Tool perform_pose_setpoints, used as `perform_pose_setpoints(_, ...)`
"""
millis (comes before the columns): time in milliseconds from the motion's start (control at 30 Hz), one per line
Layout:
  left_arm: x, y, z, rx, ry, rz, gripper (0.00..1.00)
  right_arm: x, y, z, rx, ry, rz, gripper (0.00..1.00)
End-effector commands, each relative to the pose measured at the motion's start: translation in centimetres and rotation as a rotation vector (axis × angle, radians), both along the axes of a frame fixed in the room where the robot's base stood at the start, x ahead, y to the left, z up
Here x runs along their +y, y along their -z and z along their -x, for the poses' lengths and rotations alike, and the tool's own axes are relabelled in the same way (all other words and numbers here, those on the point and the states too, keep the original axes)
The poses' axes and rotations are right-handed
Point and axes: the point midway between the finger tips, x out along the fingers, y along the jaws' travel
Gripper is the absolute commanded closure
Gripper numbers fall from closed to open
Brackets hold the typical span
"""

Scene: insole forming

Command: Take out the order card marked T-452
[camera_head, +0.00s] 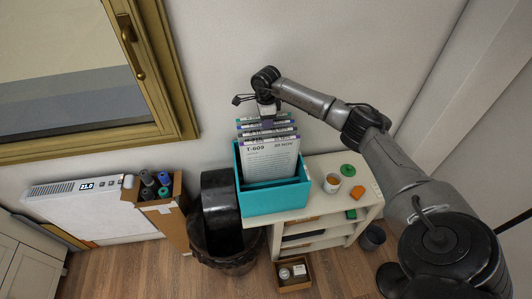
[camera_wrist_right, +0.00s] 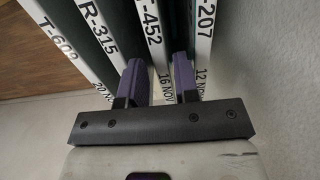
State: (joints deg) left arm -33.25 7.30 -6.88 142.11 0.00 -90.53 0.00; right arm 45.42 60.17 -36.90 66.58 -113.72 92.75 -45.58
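Several order cards stand upright in a teal box (camera_head: 275,201). The front card reads T-609 (camera_head: 270,160); the labels behind it are too small to read in the head view. In the right wrist view, the card edge marked T-452 (camera_wrist_right: 153,35) runs down between the two purple fingers of my right gripper (camera_wrist_right: 160,83), one finger on each side. The fingers look open, with narrow gaps beside the card. In the head view my right gripper (camera_head: 267,110) is above the rear cards, its fingertips mostly hidden. My left gripper is out of view.
In the right wrist view, card R-315 (camera_wrist_right: 100,35) stands left of T-452, and a card ending in 207 (camera_wrist_right: 203,35) right of it.

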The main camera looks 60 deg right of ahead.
Motion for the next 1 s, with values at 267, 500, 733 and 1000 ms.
perform_pose_setpoints(267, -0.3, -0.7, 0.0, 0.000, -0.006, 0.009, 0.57, 0.0, 3.4, -0.1, 0.003, 0.001, -0.002, 0.71)
perform_pose_setpoints(500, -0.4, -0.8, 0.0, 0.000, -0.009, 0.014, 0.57, -0.1, 4.8, -0.1, 0.000, 0.001, 0.000, 0.71)
perform_pose_setpoints(733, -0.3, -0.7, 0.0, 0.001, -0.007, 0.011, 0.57, -0.1, 4.7, -0.1, 0.000, 0.000, 0.000, 0.82)
perform_pose_setpoints(1000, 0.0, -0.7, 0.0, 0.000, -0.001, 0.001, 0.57, -0.1, 4.7, -0.1, 0.000, 0.000, 0.000, 1.00)
